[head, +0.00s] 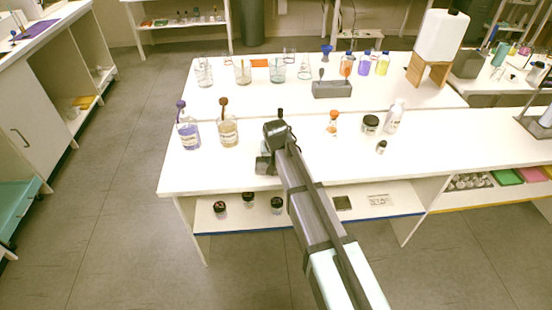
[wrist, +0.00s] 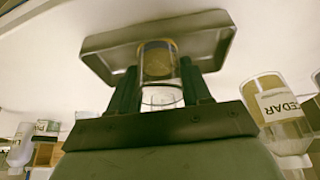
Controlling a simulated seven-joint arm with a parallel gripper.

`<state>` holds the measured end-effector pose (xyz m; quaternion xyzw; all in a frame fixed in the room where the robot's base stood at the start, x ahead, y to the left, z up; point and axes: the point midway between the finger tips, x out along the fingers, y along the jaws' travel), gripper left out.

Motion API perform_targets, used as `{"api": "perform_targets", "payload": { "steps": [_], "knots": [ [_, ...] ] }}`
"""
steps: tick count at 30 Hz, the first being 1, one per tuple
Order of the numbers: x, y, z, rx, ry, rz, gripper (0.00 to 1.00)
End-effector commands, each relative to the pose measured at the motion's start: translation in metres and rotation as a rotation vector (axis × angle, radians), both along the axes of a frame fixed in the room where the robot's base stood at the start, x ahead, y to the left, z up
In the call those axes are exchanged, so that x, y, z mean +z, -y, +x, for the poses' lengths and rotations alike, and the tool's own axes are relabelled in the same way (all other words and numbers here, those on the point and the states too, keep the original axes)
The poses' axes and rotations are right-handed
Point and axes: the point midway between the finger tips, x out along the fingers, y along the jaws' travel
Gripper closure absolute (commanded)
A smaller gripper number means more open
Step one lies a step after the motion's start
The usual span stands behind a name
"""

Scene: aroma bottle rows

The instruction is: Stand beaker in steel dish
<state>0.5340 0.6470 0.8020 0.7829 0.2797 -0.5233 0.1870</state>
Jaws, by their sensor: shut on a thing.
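In the wrist view a clear glass beaker (wrist: 158,97) is between the two dark fingers of my gripper (wrist: 157,78), which are shut on it. A shallow rectangular steel dish (wrist: 105,42) lies directly behind the beaker, and the beaker's far end overlaps the dish's area. I cannot tell whether the beaker touches the dish floor. In the head view my gripper (head: 266,160) is low over the near bench top, and my arm hides the dish and most of the beaker.
A glass bottle labelled CEDAR (wrist: 280,105) stands close to the right in the wrist view. In the head view, a purple bottle (head: 188,132) and an amber bottle (head: 228,130) stand left. Small jars (head: 370,124) stand right. Several glass vessels (head: 243,73) line the back.

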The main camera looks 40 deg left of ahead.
Motion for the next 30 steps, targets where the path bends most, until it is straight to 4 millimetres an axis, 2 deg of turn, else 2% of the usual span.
{"api": "perform_targets", "payload": {
  "steps": [1,2,9,20,26,30],
  "knots": [
    [-0.002,0.000,0.000,0.000,0.000,0.000,0.87],
    [-0.001,0.000,0.000,0.000,0.000,0.000,0.50],
    [-0.001,0.000,0.000,0.000,0.000,0.000,0.27],
    [0.004,0.001,-0.001,0.000,0.001,0.001,0.26],
    [0.027,0.007,-0.009,0.000,0.001,0.002,0.26],
    [0.049,0.014,-0.016,0.000,0.001,0.002,0.26]
  ]
}}
